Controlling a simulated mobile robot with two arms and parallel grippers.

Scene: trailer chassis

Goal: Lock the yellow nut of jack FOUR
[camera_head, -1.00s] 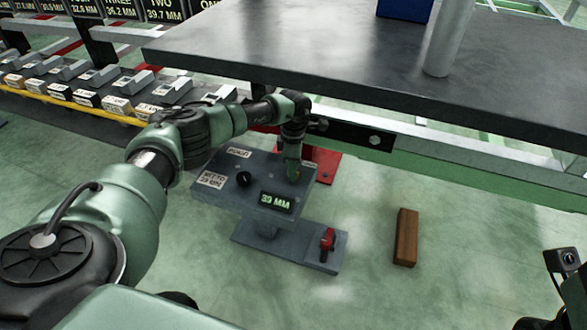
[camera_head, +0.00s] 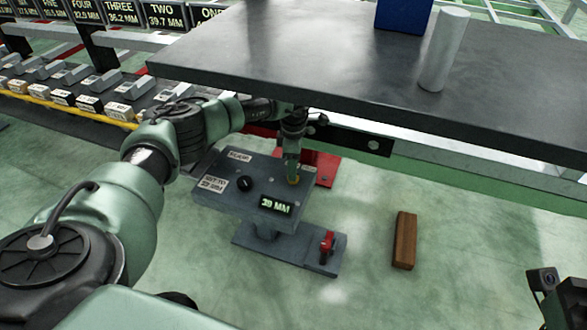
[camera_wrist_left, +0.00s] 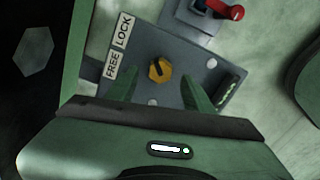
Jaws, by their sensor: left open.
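The jack unit (camera_head: 225,195) stands on the floor under the edge of the dark table. It has a black knob (camera_head: 246,184), a display (camera_head: 277,205) reading 39 MM and a red lever (camera_head: 327,242). The yellow nut (camera_wrist_left: 160,70) shows in the left wrist view, a hexagon with a dark mark, beside the labels FREE (camera_wrist_left: 112,65) and LOCK (camera_wrist_left: 124,33). In the head view a little of the nut (camera_head: 293,181) shows below my left gripper (camera_head: 291,167). My left gripper (camera_wrist_left: 160,80) is open, pointing down, with one finger on each side of the nut. Contact cannot be told.
The dark tabletop (camera_head: 300,65) overhangs close by my left arm. A brown block (camera_head: 405,240) lies on the floor to the right. A row of grey units (camera_head: 95,82) stands at the left below number boards (camera_head: 125,12). The floor between is clear.

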